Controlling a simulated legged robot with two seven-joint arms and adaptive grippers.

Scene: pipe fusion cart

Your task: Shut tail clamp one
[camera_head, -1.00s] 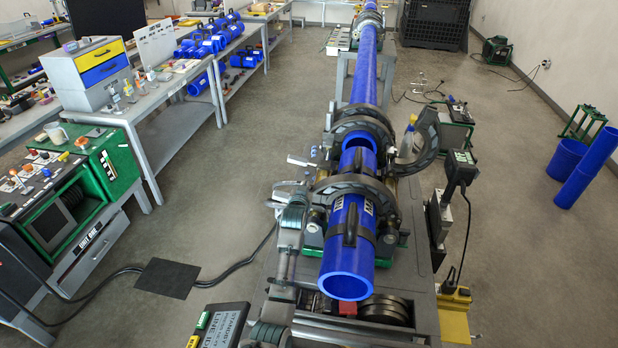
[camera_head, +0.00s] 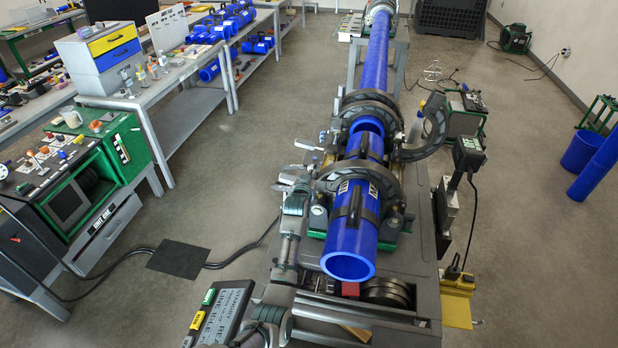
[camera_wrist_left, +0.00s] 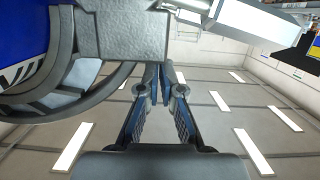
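A short blue pipe (camera_head: 351,240) lies in the fusion machine's clamps, in line with a long blue pipe (camera_head: 374,65). The nearest dark clamp ring (camera_head: 384,185) arches over the short pipe. Farther back, an open half ring (camera_head: 436,126) stands out to the right. I cannot tell which is tail clamp one. My left gripper (camera_head: 292,182) is at the left side of the nearest ring. In the left wrist view its fingers (camera_wrist_left: 160,78) converge to a narrow gap and look shut, just below a grey clamp lug (camera_wrist_left: 122,35). Whether they touch it is unclear. My right gripper is out of view.
A black control box (camera_head: 467,153) on a post stands right of the machine. A status panel (camera_head: 222,312) is at the lower left. Benches with blue fittings (camera_head: 215,30) line the left. A dark floor plate (camera_head: 178,258) and cable lie between. Floor on the right is mostly clear.

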